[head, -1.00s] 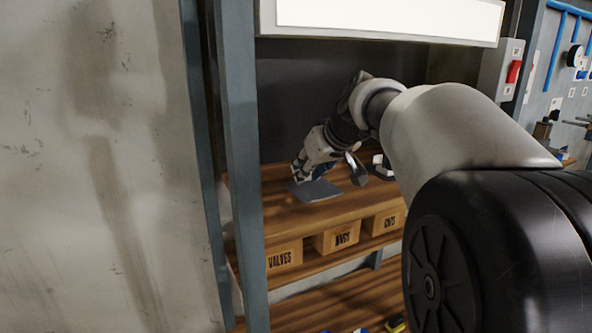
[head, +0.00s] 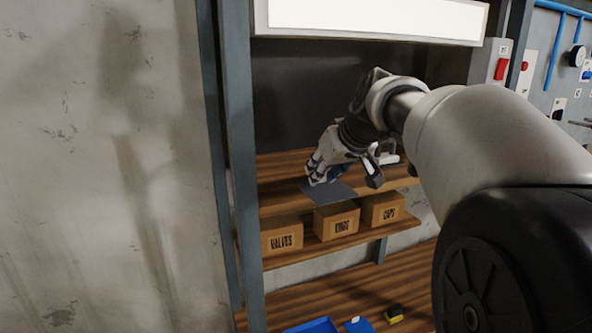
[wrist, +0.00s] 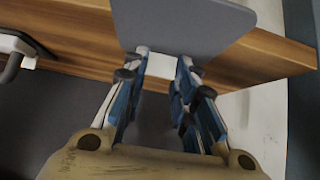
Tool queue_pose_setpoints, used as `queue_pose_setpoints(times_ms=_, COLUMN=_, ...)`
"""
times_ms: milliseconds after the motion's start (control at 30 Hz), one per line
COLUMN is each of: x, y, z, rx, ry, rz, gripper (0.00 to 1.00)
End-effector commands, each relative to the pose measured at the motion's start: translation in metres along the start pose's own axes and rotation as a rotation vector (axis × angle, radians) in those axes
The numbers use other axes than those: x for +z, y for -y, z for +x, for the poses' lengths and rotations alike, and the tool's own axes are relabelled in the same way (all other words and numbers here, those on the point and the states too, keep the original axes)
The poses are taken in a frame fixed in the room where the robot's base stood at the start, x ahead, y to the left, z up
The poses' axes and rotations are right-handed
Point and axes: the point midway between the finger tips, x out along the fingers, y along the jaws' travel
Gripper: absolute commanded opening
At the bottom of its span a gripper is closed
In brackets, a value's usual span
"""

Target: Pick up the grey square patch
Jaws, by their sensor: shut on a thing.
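The grey square patch (head: 330,193) is a thin flat sheet at the upper wooden shelf (head: 275,197), reaching over its front edge in the head view. I cannot tell how far the patch is clear of the shelf.
Labelled boxes, one marked VALVES (head: 283,236), stand on the shelf below. A blue tray (head: 312,326) and a yellow-black item (head: 394,314) lie lower down. A steel post (head: 239,150) rises left of the gripper, and a lit panel (head: 370,16) hangs above.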

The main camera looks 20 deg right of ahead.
Motion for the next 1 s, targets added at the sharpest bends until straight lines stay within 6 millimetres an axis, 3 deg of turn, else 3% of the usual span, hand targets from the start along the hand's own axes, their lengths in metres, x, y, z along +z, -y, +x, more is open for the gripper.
queue_pose_setpoints(times_ms=33, x=0.0095, y=0.0008, z=0.0067, rx=-0.008, ry=0.026, rz=0.002, gripper=0.02)
queue_pose_setpoints(times_ms=167, x=0.0094, y=0.0009, z=0.0066, rx=-0.008, ry=0.026, rz=0.003, gripper=0.02)
queue_pose_setpoints(times_ms=200, x=0.0094, y=0.001, z=0.0066, rx=-0.008, ry=0.026, rz=0.003, gripper=0.27)
queue_pose_setpoints(times_ms=533, x=0.0093, y=0.0013, z=0.0067, rx=-0.009, ry=0.025, rz=0.003, gripper=0.49)
queue_pose_setpoints(times_ms=1000, x=0.0081, y=0.001, z=-0.0007, rx=-0.008, ry=0.022, rz=0.004, gripper=0.49)
